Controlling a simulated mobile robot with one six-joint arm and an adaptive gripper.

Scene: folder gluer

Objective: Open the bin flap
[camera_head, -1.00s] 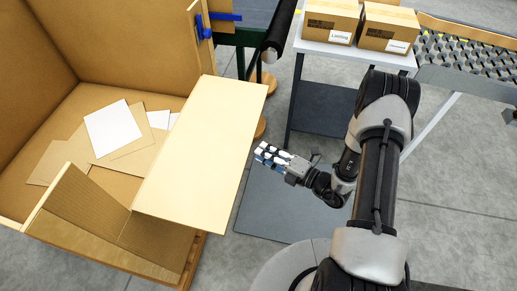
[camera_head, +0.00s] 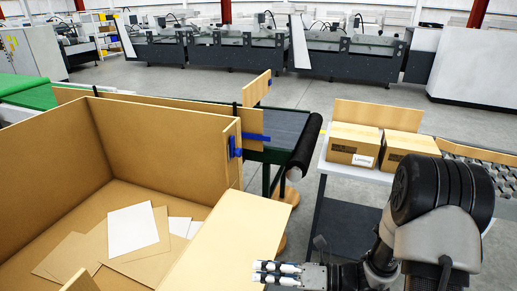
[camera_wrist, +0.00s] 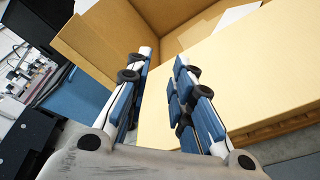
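The bin is a large brown cardboard box (camera_head: 165,125) at the left of the head view. Its pale flap (camera_head: 235,238) is a flat panel at the bin's right side, its lower end cut off by the picture edge. In the wrist view the flap (camera_wrist: 255,75) fills much of the right, beyond my fingers. My gripper (camera_head: 258,272) is beside the flap's right edge in the head view. In the wrist view my gripper (camera_wrist: 163,58) is open and empty, with a clear gap between its fingers. I cannot tell whether a finger touches the flap.
Loose sheets, one white (camera_head: 133,228), lie in the bin. A blue clamp (camera_head: 236,140) sits at its back right corner. A dark conveyor with a black roller (camera_head: 304,147) is behind the flap. A table with cartons (camera_head: 352,145) is at the right.

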